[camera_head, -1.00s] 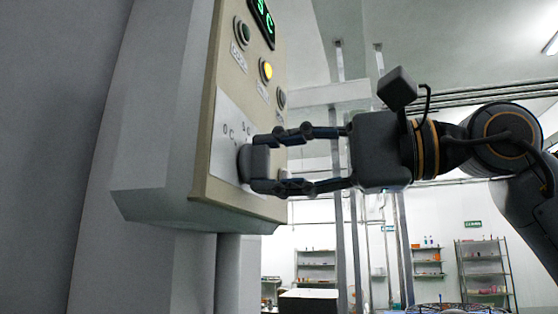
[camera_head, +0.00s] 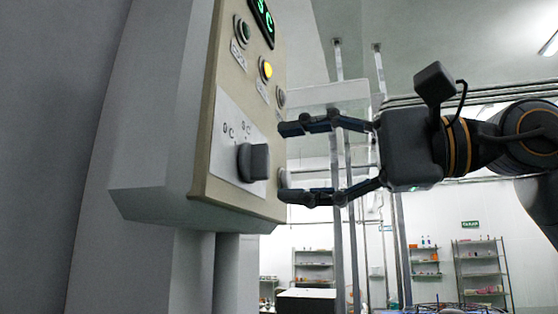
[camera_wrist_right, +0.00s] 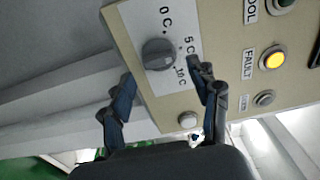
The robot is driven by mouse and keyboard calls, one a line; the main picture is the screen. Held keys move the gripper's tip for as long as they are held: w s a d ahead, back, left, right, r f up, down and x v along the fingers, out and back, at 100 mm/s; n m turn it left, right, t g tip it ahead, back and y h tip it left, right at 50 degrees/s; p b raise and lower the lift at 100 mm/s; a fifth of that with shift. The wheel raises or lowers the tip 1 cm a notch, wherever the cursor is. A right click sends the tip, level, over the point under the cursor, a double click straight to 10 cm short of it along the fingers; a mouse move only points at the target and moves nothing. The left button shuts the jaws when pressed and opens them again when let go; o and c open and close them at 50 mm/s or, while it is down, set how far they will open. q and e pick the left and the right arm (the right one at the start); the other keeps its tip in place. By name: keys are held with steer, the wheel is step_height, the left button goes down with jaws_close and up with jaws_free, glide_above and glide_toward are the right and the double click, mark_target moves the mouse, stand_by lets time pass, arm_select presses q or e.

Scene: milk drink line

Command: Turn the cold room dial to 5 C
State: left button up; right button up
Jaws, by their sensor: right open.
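The dark cold room dial (camera_head: 253,162) sits on a white scale plate (camera_head: 226,140) low on the beige panel face. In the right wrist view the round dial (camera_wrist_right: 158,54) has marks 0 C, 5 C and 10 C around it; which mark it points at is hard to tell. My right gripper (camera_head: 286,162) is open and empty, facing the dial with its fingertips apart from it. Its fingers also show in the wrist view (camera_wrist_right: 162,78), below the dial. My left gripper is out of view.
A green display (camera_head: 263,20), cut off at the top, shows a digit like 5 and a C. A lit yellow FAULT lamp (camera_head: 266,69) and a dark button (camera_head: 243,31) are above the dial. Shelves (camera_head: 484,268) stand far behind.

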steer(key=v, duration=0.9)
steer(key=shift+d, duration=0.15)
